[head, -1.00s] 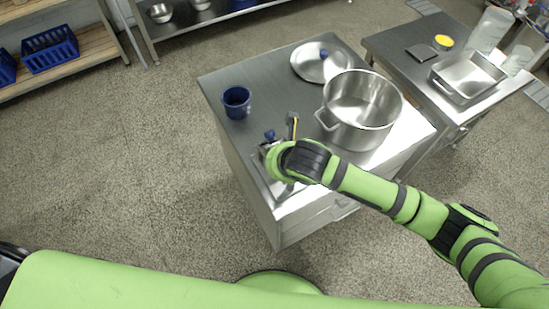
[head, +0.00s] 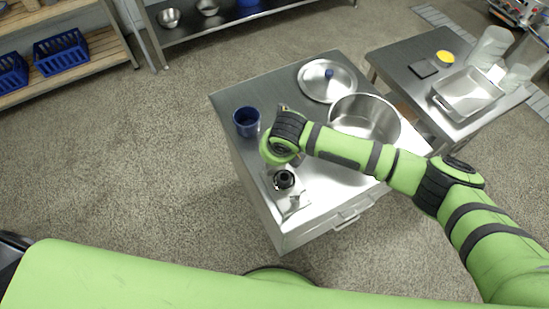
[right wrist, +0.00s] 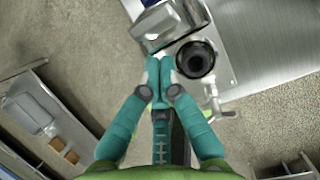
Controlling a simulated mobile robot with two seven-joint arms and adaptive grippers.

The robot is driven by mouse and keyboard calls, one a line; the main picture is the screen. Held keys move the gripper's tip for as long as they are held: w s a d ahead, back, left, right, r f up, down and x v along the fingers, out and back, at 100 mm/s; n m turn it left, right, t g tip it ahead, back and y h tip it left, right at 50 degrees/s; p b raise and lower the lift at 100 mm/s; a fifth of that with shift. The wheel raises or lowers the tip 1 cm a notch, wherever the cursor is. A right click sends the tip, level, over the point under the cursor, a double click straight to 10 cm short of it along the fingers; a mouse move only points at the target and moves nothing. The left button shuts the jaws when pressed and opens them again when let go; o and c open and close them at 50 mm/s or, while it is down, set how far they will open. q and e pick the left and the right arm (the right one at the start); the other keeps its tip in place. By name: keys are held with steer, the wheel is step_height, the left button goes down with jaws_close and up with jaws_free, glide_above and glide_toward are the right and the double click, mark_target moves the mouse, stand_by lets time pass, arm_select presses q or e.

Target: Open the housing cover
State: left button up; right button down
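The colloid mill (head: 293,201) stands at the near corner of the steel table. Its round black opening (head: 284,179) is uncovered and also shows in the right wrist view (right wrist: 195,60). A grey metal block, which looks like the housing cover (right wrist: 156,28), is beside the opening at the top of that view. In the head view it is mostly hidden behind my right wrist. My right gripper (right wrist: 160,62) has its teal fingers together, with the tips at or very near the block's edge; I see nothing clearly between them. My left gripper is in neither view.
A blue cup (head: 246,122) stands behind and left of the mill. A large steel pot (head: 364,117) and its lid (head: 316,85) are behind and right, with my right arm passing over the pot's near side. A second table (head: 398,55) holds a steel tray (head: 468,93).

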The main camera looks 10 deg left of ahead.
steer(key=shift+w+a+r, duration=0.3)
steer(key=shift+w+a, duration=0.05)
steer(key=shift+w, duration=0.2)
steer(key=shift+w+a+r, duration=0.1)
steer(key=shift+w+a, duration=0.05)
steer(key=shift+w+r, duration=0.1)
steer(key=shift+r, duration=0.4)
steer(key=s+v, duration=0.1)
steer(key=v, duration=0.9)
steer(key=shift+d+r, duration=0.15)
steer(key=shift+d, duration=0.15)
steer(key=shift+s, duration=0.2)
